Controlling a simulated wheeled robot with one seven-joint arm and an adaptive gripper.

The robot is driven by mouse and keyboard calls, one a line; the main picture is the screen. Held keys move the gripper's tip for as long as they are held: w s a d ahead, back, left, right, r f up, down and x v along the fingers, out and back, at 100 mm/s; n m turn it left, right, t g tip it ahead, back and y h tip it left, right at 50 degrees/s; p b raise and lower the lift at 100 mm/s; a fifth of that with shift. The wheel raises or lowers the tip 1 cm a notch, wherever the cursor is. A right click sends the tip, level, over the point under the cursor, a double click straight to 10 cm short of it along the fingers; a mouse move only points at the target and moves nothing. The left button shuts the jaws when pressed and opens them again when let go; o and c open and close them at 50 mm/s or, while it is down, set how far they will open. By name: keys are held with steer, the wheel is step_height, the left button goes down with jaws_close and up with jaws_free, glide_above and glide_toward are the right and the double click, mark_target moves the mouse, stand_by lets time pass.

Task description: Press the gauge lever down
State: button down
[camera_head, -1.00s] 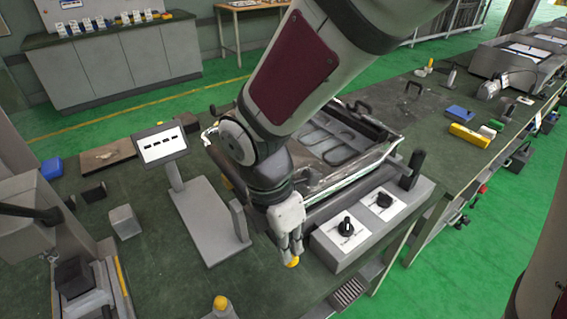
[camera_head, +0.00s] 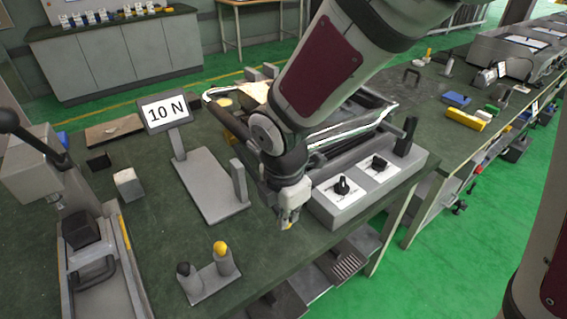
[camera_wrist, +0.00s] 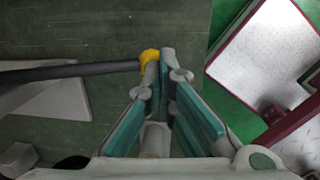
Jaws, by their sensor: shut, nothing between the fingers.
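The gauge display (camera_head: 165,110) reads "10 N" and stands on a stalk at the end of a flat grey base plate (camera_head: 200,187). An upright grey post (camera_head: 239,183) rises at the plate's near right end. In the wrist view the gauge lever (camera_wrist: 85,70) is a dark rod running in from the left. Its yellow tip (camera_wrist: 149,58) is right at my fingertips; I cannot tell exact contact. My gripper (camera_head: 289,222) is shut with nothing held, pointing down right of the plate. It also shows in the wrist view (camera_wrist: 167,58). My arm hides most of the lever in the head view.
A grey box with two black knobs (camera_head: 362,180) stands close right of my gripper. Behind it is an open heater case (camera_head: 382,115). A small plate with black-tipped and yellow-tipped posts (camera_head: 209,290) lies in front. A press machine (camera_head: 92,215) stands left.

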steer(key=shift+f+b, duration=0.3)
steer(key=shift+f, duration=0.8)
steer(key=shift+s+f, duration=0.1)
steer(key=shift+s, duration=0.05)
steer(key=shift+s+r+p, duration=0.1)
steer(key=shift+r+p, duration=0.45)
steer(key=shift+r, duration=0.05)
steer(key=s+r+p, duration=0.3)
steer(key=r+p, duration=0.1)
steer(key=r, duration=0.8)
steer(key=shift+s+d+r+p, duration=0.3)
steer(key=shift+d+r+p, duration=0.05)
steer(key=shift+d+p, duration=0.1)
